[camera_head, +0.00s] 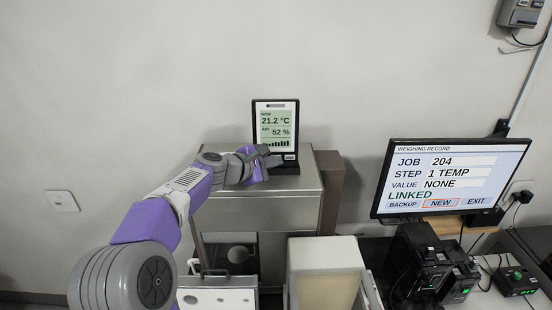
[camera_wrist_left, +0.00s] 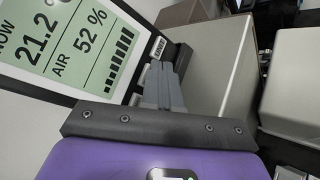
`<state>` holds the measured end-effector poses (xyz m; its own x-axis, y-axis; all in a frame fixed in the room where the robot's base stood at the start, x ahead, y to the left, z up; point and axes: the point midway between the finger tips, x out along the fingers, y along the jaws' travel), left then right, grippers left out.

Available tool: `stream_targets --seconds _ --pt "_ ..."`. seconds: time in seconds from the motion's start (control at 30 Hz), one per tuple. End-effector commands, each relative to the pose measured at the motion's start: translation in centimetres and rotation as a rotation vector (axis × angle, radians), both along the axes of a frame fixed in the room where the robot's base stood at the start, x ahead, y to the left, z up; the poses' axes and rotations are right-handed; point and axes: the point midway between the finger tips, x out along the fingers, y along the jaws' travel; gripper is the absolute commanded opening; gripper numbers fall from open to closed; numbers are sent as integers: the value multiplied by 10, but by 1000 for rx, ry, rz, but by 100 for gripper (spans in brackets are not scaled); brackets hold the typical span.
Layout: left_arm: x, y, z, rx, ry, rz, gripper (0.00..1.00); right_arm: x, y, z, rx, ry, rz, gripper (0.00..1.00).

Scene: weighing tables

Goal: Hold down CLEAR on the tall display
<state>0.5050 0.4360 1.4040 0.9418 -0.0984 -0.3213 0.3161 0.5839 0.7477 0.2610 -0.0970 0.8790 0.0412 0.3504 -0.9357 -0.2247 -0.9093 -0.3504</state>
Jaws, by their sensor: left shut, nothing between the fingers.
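The tall display (camera_head: 276,120) stands upright in a black frame on a metal cabinet. It reads 21.2 °C and AIR 52 % above a row of bars. It fills the upper left of the left wrist view (camera_wrist_left: 85,45). A small pale labelled key (camera_head: 289,157) sits at its lower right; it also shows in the left wrist view (camera_wrist_left: 158,47), its label too small to read surely. My left gripper (camera_head: 270,155) is shut and empty at the display's lower edge. In the left wrist view its fingertips (camera_wrist_left: 160,68) are close beside that key; I cannot tell whether they touch it. My right gripper is not in view.
The metal cabinet (camera_head: 265,210) bears the display. A monitor (camera_head: 450,178) at the right shows JOB 204, STEP 1 TEMP, VALUE NONE, LINKED. A pale box (camera_head: 325,254) stands in front, and black devices (camera_head: 420,262) stand below the monitor.

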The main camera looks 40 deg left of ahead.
Motion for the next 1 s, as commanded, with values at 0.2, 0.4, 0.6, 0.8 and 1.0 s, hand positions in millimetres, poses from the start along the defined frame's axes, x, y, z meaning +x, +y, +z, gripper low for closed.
stream_targets --seconds 0.2,0.4,0.6,0.8,1.0 --pt "1 1 0 -1 1 1 0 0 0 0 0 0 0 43" --pt "2 3 -1 -1 1 1 0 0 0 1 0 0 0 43" --pt "4 4 -1 0 1 2 0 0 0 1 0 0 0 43" --pt "6 6 -2 0 2 3 0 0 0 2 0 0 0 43" --pt "8 9 -3 -1 3 4 0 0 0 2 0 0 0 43"
